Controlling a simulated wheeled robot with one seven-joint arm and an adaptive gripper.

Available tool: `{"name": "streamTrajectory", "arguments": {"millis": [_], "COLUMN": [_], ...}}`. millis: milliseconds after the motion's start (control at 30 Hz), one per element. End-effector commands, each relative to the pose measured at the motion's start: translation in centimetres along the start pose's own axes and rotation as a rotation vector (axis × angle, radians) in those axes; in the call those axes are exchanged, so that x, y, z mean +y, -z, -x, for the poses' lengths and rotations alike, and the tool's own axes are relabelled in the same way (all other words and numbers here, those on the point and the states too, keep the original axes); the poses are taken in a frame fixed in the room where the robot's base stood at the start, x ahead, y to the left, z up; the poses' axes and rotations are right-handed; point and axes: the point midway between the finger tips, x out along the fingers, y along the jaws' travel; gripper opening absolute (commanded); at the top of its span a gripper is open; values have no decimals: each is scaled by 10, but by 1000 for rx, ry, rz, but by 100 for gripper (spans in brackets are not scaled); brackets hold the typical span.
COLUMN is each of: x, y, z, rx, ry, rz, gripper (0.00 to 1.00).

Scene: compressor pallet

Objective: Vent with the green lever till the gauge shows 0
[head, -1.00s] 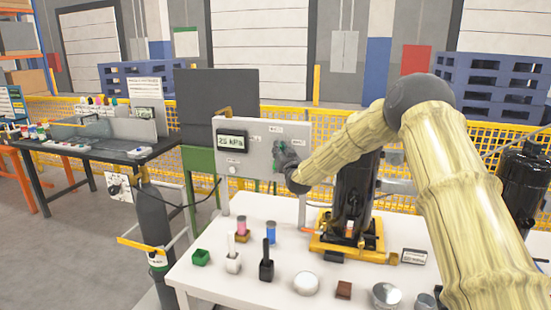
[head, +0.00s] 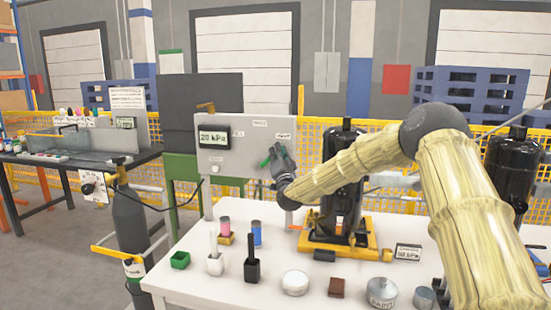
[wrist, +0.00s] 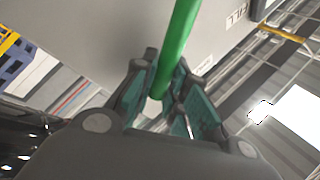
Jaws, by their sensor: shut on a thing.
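The grey panel (head: 240,172) stands at the back of the white table. Its gauge display (head: 214,136) reads about 20 kPa, though the digits are small and blurred. The green lever (head: 265,162) shows as a small green end beside my gripper (head: 282,160) at the panel's right side. In the wrist view the green lever (wrist: 178,40) runs down between the fingers of my gripper (wrist: 166,92), which is shut on it.
A black compressor (head: 343,195) on a yellow base stands right of the panel. Pots, cups and round tins (head: 294,283) stand along the table front. A dark gas cylinder (head: 131,225) stands left of the table. A small display (head: 407,252) lies at the right.

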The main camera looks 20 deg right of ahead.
Motion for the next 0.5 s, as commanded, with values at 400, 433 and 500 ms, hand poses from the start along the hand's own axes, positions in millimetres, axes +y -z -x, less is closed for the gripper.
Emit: {"name": "streamTrajectory", "arguments": {"millis": [400, 433, 500], "x": [5, 5, 5], "y": [-2, -2, -2], "z": [3, 3, 3], "rx": [23, 23, 23], "ry": [-2, -2, -2], "rz": [-38, -38, -38], "gripper": [0, 0, 0]}}
